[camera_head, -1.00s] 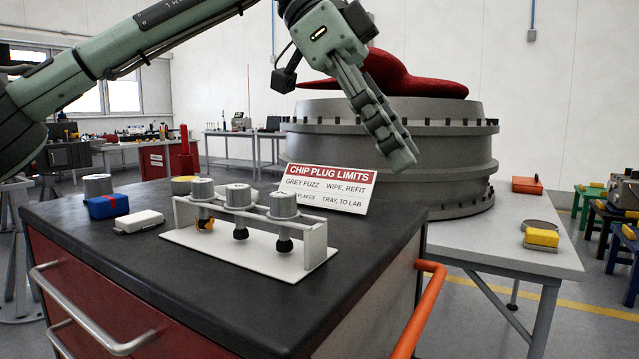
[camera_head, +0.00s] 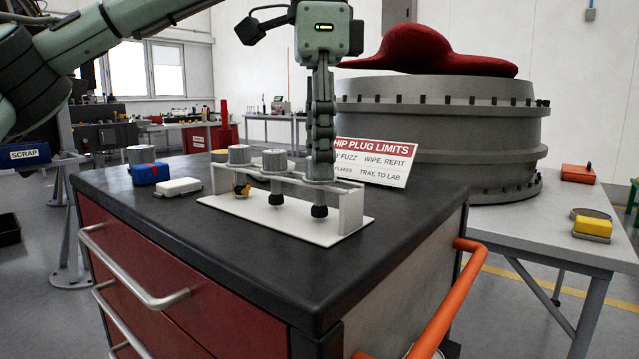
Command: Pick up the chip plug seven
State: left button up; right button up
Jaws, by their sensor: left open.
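A white rack (camera_head: 350,208) on the dark cart top holds three grey chip plugs in a row. The left plug (camera_head: 239,155) has an orange-yellow piece at its lower end. The middle plug (camera_head: 275,160) and the right plug have dark lower ends; the right one's dark end (camera_head: 319,211) shows below the rack's bar. I cannot read a number on any plug. My right gripper is not in view.
A "chip plug limits" sign (camera_head: 385,160) stands behind the rack. A blue and red block (camera_head: 150,173) and a white case (camera_head: 178,187) lie left of it. The front of the cart top (camera_head: 260,260) is clear. A grey side table (camera_head: 520,232) is at the right.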

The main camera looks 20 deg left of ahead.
pick_arm(q)
grip_shut()
dwell(0.4)
